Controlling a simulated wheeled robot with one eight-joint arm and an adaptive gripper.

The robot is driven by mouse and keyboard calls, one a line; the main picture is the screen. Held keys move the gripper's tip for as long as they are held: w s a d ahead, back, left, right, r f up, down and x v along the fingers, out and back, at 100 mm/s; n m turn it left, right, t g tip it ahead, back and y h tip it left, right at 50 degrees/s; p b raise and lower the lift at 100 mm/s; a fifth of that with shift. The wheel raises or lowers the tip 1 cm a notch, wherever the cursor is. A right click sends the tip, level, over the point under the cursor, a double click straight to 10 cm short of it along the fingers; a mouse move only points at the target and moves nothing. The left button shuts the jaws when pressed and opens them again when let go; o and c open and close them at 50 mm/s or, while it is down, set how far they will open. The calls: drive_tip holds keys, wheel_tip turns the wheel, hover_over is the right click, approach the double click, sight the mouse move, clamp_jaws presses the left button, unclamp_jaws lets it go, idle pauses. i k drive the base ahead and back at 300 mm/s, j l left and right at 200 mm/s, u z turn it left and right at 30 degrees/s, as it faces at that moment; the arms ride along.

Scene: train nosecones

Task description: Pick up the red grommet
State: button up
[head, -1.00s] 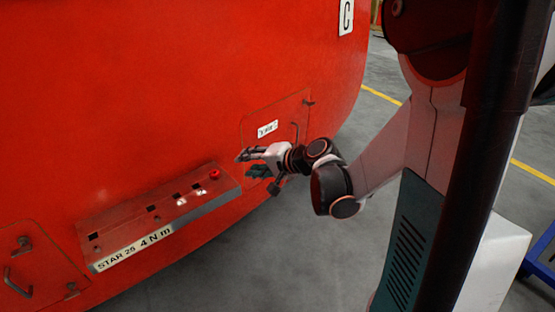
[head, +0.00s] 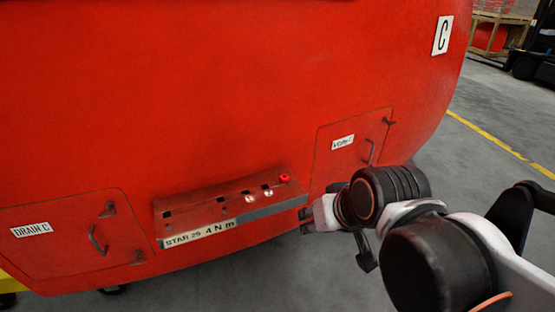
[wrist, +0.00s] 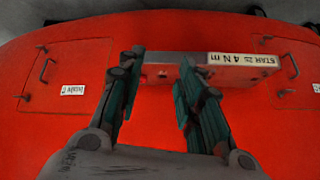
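The red grommet (head: 284,178) stands on the right end of the ledge (head: 226,216) in the head view. The ledge is fixed to the red nosecone and labelled "STAR 25 4 N m". My gripper (head: 304,221) is at the ledge's right end, below and to the right of the grommet, and apart from it. In the wrist view my gripper (wrist: 160,60) is open, with nothing between its fingers. The ledge (wrist: 215,72) shows upside down there, partly behind the right finger.
Small white pieces (head: 267,191) sit on the ledge left of the grommet. A hatch with a handle (head: 355,140) is to the right, and another hatch marked "DRAIN C" (head: 70,240) to the left. Grey floor lies open beyond the nosecone (head: 220,90).

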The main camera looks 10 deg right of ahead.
sight(283, 179)
drive_tip(key=i+j+z, duration=0.35)
drive_tip(key=j, duration=0.25)
drive_tip(key=i+j+z, duration=0.15)
drive_tip(key=i+j, duration=0.15)
drive_tip(key=j, duration=0.05)
